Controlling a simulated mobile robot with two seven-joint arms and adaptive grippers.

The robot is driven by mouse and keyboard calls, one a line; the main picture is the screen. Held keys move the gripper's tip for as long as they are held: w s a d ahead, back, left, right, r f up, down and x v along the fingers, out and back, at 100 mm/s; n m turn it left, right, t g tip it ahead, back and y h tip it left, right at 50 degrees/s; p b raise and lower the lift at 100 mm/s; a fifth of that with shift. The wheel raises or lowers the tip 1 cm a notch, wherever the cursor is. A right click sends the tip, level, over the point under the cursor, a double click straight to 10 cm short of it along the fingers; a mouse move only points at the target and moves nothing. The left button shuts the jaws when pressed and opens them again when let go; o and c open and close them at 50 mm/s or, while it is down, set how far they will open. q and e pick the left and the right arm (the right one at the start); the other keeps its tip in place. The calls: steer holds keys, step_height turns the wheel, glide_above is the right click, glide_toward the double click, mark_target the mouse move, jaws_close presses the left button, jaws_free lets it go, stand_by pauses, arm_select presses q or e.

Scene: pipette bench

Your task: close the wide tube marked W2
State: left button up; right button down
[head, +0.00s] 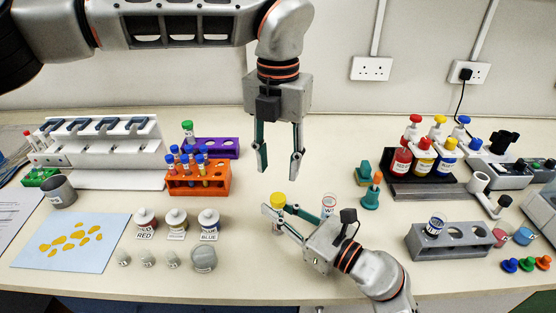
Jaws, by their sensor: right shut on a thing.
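My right gripper (279,211) reaches in from the lower right and is shut on a small yellow cap (278,199) at the middle of the bench. A wide tube (328,204) with a white label and a reddish rim stands just right of the cap, behind the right gripper's body. Its label starts with a W; the rest is too small to read, and its lower part is hidden. My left gripper (279,165) hangs above the bench, pointing down, open and empty.
An orange rack (198,185) and a purple rack (220,149) with tubes stand left of my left gripper. A teal stand (370,197) is right of the wide tube. Labelled jars (177,222) and a blue mat (72,243) lie front left.

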mark_target(278, 197)
arm_select(q)
steer(key=shift+f, duration=4)
jaws_close()
steer(key=shift+m, duration=1)
steer(key=shift+o, duration=0.3)
jaws_free()
steer(key=shift+r, duration=0.1)
